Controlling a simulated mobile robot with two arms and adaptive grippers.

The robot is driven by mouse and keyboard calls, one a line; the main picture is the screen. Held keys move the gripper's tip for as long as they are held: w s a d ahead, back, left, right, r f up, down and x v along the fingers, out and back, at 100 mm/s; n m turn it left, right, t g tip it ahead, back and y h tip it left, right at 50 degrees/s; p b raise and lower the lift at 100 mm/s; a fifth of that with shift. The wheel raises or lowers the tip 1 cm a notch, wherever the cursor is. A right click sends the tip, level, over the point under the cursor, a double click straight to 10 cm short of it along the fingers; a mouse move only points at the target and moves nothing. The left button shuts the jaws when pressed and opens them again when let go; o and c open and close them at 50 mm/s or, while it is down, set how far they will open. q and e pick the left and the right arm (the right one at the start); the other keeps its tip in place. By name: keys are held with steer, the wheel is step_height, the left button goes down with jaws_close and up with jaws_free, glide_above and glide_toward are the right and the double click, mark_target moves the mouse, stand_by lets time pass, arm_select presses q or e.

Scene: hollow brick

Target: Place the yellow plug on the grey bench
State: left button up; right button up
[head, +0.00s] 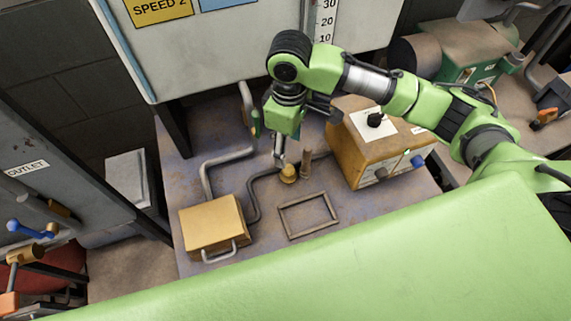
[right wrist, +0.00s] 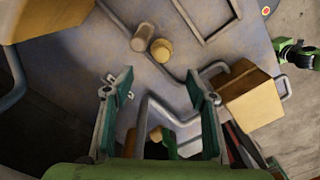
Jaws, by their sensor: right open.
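The yellow plug (head: 289,173) is a small rounded yellow knob on the grey bench (head: 182,163), beside a short brown cylinder (head: 305,163). In the right wrist view the plug (right wrist: 161,50) shows beyond the open jaws, next to the cylinder (right wrist: 143,39). I cannot tell whether it sits in a hole. My right gripper (head: 278,150) points down just above and behind the plug. In the right wrist view the right gripper (right wrist: 153,88) has its fingers wide apart with nothing between them. My left gripper is not clearly seen.
A yellow box with a handle (head: 212,225) stands left on the bench, and a larger yellow box with knobs (head: 370,150) stands right. A grey pipe (head: 207,175) and a cable lie between. A thin rectangular frame (head: 308,216) lies in front. A panel hangs above the back.

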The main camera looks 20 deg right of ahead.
mark_target(288, 168)
steer(key=f, duration=0.5)
steer(key=shift+s+f, duration=0.35)
steer(key=shift+f, duration=0.05)
steer(key=shift+w+f+p, duration=0.1)
steer(key=shift+f+p, duration=0.2)
step_height(288, 168, down, 3)
steer(key=shift+r+p, duration=0.2)
steer(key=shift+p, duration=0.45)
step_height(288, 168, down, 2)
steer(key=shift+f, duration=0.35)
arm_select(q)
steer(key=shift+s+r, duration=1.1)
arm_select(e)
steer(key=c, duration=1.2)
arm_select(q)
steer(key=shift+f, duration=0.1)
arm_select(e)
steer(key=shift+r, duration=0.1)
